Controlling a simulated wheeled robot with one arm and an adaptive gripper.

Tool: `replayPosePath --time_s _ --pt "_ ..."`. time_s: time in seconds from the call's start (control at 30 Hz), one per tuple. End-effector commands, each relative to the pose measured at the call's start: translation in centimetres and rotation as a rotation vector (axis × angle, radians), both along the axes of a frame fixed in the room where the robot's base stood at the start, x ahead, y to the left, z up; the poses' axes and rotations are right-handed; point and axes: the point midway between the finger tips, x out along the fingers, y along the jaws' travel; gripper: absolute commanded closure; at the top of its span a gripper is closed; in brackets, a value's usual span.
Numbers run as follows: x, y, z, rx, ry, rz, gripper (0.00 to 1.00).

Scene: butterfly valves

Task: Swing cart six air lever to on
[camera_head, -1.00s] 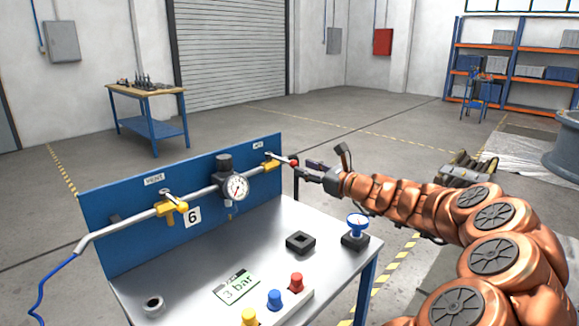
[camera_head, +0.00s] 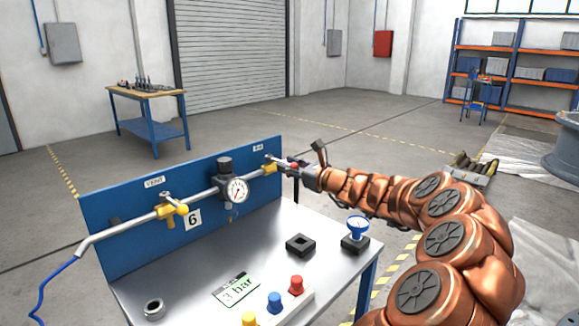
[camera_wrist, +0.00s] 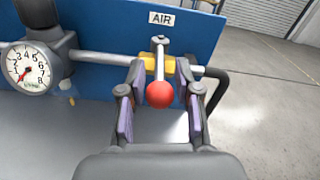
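Cart six has a blue panel (camera_head: 115,240) marked with a 6 plate (camera_head: 193,219). The yellow air valve (camera_head: 269,169) sits at the panel's right end under the AIR label (camera_wrist: 175,19). Its lever (camera_wrist: 160,58) sticks out from the pipe toward the wrist camera, crosswise to the pipe, and ends in a red ball (camera_wrist: 160,95). My gripper (camera_wrist: 160,82) is open, with one finger on each side of the lever and ball. Gaps show between both pads and the ball. In the head view my gripper (camera_head: 284,165) partly covers the lever.
A pressure gauge (camera_head: 237,190) and a dark regulator (camera_head: 224,168) sit left of the air valve. A yellow vent valve (camera_head: 172,212) is further left. Below are a 3 bar card (camera_head: 236,289), several coloured buttons (camera_head: 274,301), a black square block (camera_head: 300,245) and a blue handwheel (camera_head: 357,227).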

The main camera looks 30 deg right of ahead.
Motion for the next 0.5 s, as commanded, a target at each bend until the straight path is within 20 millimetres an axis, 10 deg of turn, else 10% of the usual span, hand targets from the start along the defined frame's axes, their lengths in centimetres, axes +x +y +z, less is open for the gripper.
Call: replayPosePath --time_s 0.27,0.5 --pt "-0.01 0.01 0.00 0.000 0.000 0.000 0.99" --pt "-0.02 0.01 -0.02 0.000 0.000 0.000 1.00"
